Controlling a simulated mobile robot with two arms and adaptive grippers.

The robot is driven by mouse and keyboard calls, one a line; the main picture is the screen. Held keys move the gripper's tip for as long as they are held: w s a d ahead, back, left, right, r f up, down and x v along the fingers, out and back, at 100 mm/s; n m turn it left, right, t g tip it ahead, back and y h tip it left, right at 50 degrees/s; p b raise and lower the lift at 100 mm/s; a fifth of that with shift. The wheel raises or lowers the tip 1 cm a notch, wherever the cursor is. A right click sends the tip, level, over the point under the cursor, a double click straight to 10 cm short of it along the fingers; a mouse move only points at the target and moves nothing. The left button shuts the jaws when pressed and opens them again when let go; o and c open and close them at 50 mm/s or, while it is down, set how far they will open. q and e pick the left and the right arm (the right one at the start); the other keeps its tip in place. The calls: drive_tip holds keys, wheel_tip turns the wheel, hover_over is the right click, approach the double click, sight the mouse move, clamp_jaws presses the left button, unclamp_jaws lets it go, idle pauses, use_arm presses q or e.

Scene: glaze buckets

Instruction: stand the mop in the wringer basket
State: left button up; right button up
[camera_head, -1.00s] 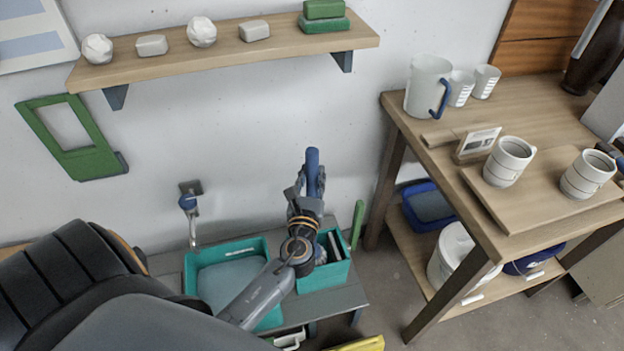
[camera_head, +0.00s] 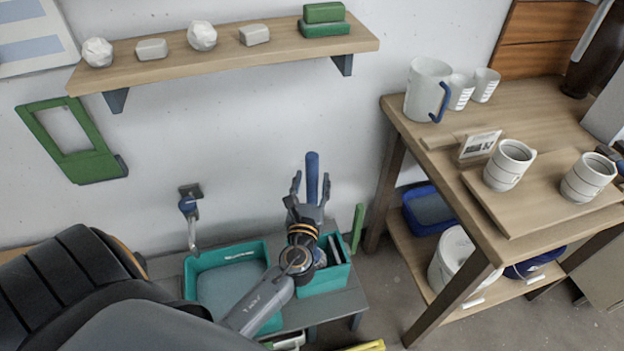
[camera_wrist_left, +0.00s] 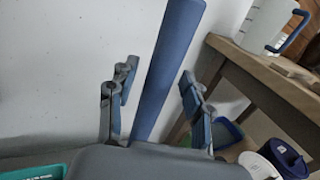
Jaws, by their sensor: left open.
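The mop shows as a blue handle (camera_head: 312,177) standing nearly upright at the teal wringer basket (camera_head: 335,262). Its lower part and head are hidden behind my gripper and arm, so I cannot tell how it rests in the basket. My left gripper (camera_head: 311,186) is open, with its fingers apart on either side of the handle. In the left wrist view the handle (camera_wrist_left: 168,70) rises, leaning slightly right, between the open fingers (camera_wrist_left: 155,92), with gaps visible on both sides. My right gripper is in neither view.
A teal basin (camera_head: 191,275) sits left of the basket on a grey bench (camera_head: 348,300). A wall tap (camera_head: 190,205) is above it. A wooden table (camera_head: 440,150) with mugs and a pitcher (camera_head: 425,90) stands to the right. A shelf (camera_head: 225,52) hangs above.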

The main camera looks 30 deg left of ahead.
use_arm(q)
drive_tip(key=b+v, duration=0.2)
drive_tip(key=v, duration=0.8)
drive_tip(key=s+d+f+n+g+h, duration=0.1)
drive_tip(key=s+f+n+g+h, duration=0.15)
drive_tip(key=f, duration=0.85)
drive_tip(key=s+d+f+n+g+h, duration=0.1)
drive_tip(key=s+d+f+n+g, duration=0.2)
drive_tip(key=f, duration=0.7)
drive_tip(key=s+f+n+g+h, duration=0.2)
drive_tip(key=s+f+n, duration=0.15)
drive_tip(key=f, duration=0.75)
drive_tip(key=s+f+n+g+h, duration=0.1)
drive_tip(key=s+f+n+g, duration=0.2)
drive_tip(key=s+f+n, duration=0.6)
drive_tip(key=s+f+n+g+h, duration=0.1)
drive_tip(key=s+f+n+g, duration=0.3)
drive_tip(key=s+f+n, duration=0.6)
drive_tip(key=s, duration=0.6)
drive_tip(key=shift+s+f+h, duration=0.25)
drive_tip(key=shift+h, duration=0.1)
